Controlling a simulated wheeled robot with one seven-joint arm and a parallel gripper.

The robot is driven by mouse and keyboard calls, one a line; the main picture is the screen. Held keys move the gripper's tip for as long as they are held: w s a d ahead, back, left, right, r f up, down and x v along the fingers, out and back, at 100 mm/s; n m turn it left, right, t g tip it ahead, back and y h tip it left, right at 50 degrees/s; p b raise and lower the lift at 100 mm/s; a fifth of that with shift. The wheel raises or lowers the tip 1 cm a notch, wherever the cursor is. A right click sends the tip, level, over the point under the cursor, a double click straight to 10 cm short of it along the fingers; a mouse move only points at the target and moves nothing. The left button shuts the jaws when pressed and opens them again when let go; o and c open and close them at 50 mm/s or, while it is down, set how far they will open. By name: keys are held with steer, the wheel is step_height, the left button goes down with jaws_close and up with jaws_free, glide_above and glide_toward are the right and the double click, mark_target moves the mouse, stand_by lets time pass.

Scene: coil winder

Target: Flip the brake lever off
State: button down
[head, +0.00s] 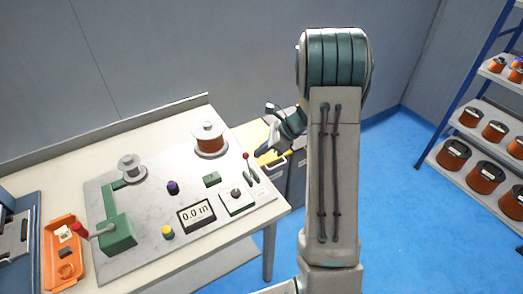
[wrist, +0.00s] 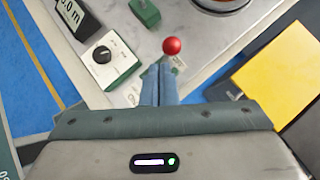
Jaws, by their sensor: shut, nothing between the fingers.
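The brake lever, a thin lever with a red ball knob (head: 245,156), stands at the right end of the winder's grey panel, beside the dial box. In the wrist view its red knob (wrist: 172,46) shows just beyond my fingertips, slightly right of them. My gripper (wrist: 160,72) is shut and empty, its blue-grey fingers together in front of the lever's base. The fingers hide most of the lever's lower part, and I cannot tell whether they touch it. In the head view my wrist is to the right of the lever.
A dial box (head: 237,201) and a meter display (head: 196,213) sit left of the lever. A copper wire spool (head: 208,138) stands behind. A yellow surface (wrist: 285,72) lies right of the panel. A green crank block (head: 118,233) and an orange tray (head: 62,248) are far left.

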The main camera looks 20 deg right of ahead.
steer(key=w+d+v, duration=0.1)
steer(key=v, duration=1.2)
steer(key=shift+f+b, duration=0.35)
steer(key=shift+w, duration=0.15)
steer(key=s+a+r+n+h, duration=0.3)
steer(key=s+a+n, duration=0.4)
steer(key=s+n, duration=0.4)
steer(key=s+a+r+n+h, duration=0.4)
steer(key=s+a+n, duration=0.3)
steer(key=s+n, duration=0.4)
steer(key=s+h, duration=0.1)
steer(key=s, duration=0.1)
steer(key=shift+s+a+n, duration=0.25)
steer(key=shift+s+n, duration=0.05)
steer(key=shift+n, duration=0.1)
